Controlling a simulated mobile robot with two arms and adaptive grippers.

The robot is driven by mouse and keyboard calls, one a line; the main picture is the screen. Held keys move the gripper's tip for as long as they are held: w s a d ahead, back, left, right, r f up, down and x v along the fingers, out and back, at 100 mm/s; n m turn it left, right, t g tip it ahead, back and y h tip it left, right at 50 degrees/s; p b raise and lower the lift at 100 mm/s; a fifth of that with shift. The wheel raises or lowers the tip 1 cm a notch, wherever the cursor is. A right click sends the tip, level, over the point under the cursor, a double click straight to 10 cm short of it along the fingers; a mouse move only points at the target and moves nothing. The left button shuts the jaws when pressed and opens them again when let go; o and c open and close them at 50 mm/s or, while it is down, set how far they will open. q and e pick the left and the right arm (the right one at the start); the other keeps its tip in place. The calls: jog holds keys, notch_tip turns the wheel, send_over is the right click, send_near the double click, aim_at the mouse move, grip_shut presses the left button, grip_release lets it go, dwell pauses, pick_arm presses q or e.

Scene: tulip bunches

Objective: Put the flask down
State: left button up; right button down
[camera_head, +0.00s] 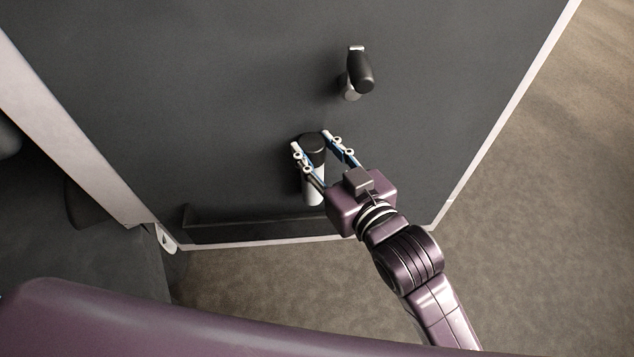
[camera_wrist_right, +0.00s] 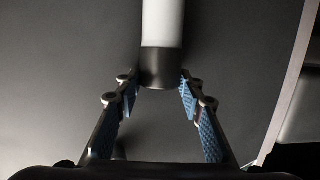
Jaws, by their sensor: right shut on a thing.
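The flask (camera_head: 314,189) is a white cylinder with a black cap, in the head view near the table's near edge. My right gripper (camera_head: 312,142) is shut on the black-capped end, one finger on each side. In the right wrist view the flask's white body (camera_wrist_right: 162,22) runs up out of the picture, and its black end (camera_wrist_right: 161,68) lies between the blue-padded fingertips (camera_wrist_right: 160,82). I cannot tell whether the flask touches the table. My left gripper is not in view.
A dark table (camera_head: 220,90) with a pale edge fills most of the head view. A second black and white object (camera_head: 360,72) stands beyond the flask. A dark raised strip (camera_head: 250,216) runs along the near edge. The table left of the flask is clear.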

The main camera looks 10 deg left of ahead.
notch_tip(320, 180, down, 11)
jog(key=shift+s+d+f, duration=0.1)
jog(key=shift+d, duration=0.05)
jog(key=shift+f, duration=0.1)
dwell(0.3)
jog(key=c, duration=1.3)
grip_release()
jog(key=shift+s, duration=0.1)
jog(key=b+v, duration=0.1)
jog(key=v, duration=1.1)
jog(key=shift+b, duration=0.3)
